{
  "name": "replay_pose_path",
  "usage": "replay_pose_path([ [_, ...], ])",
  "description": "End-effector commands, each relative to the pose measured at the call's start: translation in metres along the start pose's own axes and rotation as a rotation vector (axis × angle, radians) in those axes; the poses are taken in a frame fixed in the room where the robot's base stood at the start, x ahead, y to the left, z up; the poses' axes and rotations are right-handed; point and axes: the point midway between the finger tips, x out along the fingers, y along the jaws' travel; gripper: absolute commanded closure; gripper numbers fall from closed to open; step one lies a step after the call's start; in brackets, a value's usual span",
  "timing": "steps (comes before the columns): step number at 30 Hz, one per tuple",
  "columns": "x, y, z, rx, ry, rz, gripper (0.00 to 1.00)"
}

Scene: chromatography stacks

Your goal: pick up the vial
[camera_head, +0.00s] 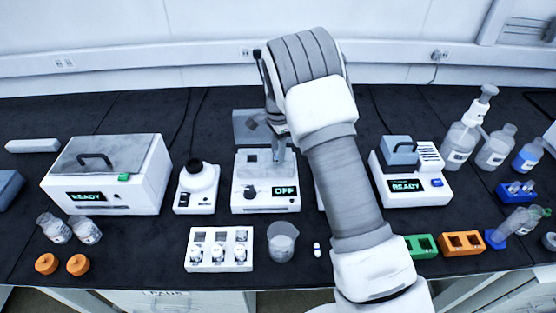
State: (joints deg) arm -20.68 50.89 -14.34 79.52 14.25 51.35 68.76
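Several small vials (219,253) stand in a white rack (240,265) at the front centre of the bench. I cannot tell which one the task means. My gripper (280,156) points down over a white device (264,201) whose display reads OFF, behind the rack. A dark opening shows in the top of this device, left of my gripper. The fingertips are small and partly hidden, so I cannot tell whether they are open, shut or holding a vial.
White READY devices (107,185) (410,184) stand at left and right. Green (421,245) and orange (462,243) holders and several bottles (462,139) are at the right.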

Motion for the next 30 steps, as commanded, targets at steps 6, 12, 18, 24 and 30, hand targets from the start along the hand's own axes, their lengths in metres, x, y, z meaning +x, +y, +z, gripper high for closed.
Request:
replay_pose_path([
  [6, 0.000, 0.000, 0.000, 0.000, 0.000, 0.000, 0.96],
  [12, 0.000, 0.000, 0.000, 0.000, 0.000, 0.000, 1.00],
  [18, -0.001, 0.000, 0.000, 0.000, 0.000, -0.001, 1.00],
  [24, -0.015, -0.001, 0.000, 0.000, 0.000, -0.002, 1.00],
  [30, -0.046, 0.000, -0.002, 0.001, 0.000, -0.004, 1.00],
])
